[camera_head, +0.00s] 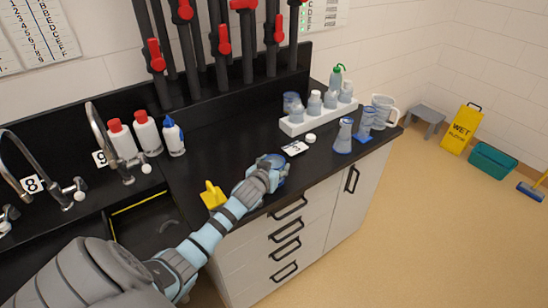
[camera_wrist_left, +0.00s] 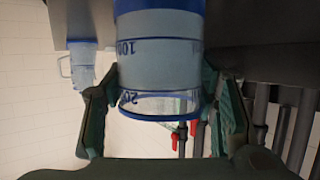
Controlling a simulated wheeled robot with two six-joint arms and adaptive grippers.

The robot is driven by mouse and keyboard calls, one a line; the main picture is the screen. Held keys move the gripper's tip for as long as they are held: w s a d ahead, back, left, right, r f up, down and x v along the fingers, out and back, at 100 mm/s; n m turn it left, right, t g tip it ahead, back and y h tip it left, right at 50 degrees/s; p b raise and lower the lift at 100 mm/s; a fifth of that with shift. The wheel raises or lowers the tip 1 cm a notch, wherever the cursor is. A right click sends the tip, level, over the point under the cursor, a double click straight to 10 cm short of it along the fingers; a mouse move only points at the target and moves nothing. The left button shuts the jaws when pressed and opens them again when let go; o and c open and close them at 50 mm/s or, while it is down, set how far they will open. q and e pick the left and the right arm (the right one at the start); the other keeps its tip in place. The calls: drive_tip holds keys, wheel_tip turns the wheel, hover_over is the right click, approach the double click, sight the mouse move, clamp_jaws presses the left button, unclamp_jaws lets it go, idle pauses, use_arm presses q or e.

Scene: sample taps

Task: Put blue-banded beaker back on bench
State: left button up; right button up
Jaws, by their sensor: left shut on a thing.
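The blue-banded beaker (camera_head: 277,159) is at my left gripper (camera_head: 268,176), near the front edge of the black bench (camera_head: 225,157), and is partly hidden by the fingers in the head view. In the left wrist view the beaker (camera_wrist_left: 160,50) shows large and clear, with blue bands and blue volume marks. The left gripper's fingers (camera_wrist_left: 163,115) close on it from both sides. That view appears upside down, with the beaker's open rim low in the picture. I cannot tell whether its base touches the bench. My right gripper is not in view.
A white card (camera_head: 296,148) and a small white cap (camera_head: 311,138) lie behind the beaker. A white rack (camera_head: 318,119) with bottles, a conical flask (camera_head: 343,136) and a jug (camera_head: 384,111) stand to the right. A yellow object (camera_head: 213,195) is left, beside the sink.

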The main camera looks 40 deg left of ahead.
use_arm(q)
drive_tip(key=shift+f, duration=0.15)
drive_tip(key=o, duration=1)
drive_tip(key=shift+f, duration=0.1)
drive_tip(key=o, duration=0.5)
drive_tip(key=shift+r, duration=0.35)
drive_tip(key=p+v, duration=0.2)
drive_tip(key=v, duration=1)
drive_tip(key=shift+f, duration=0.15)
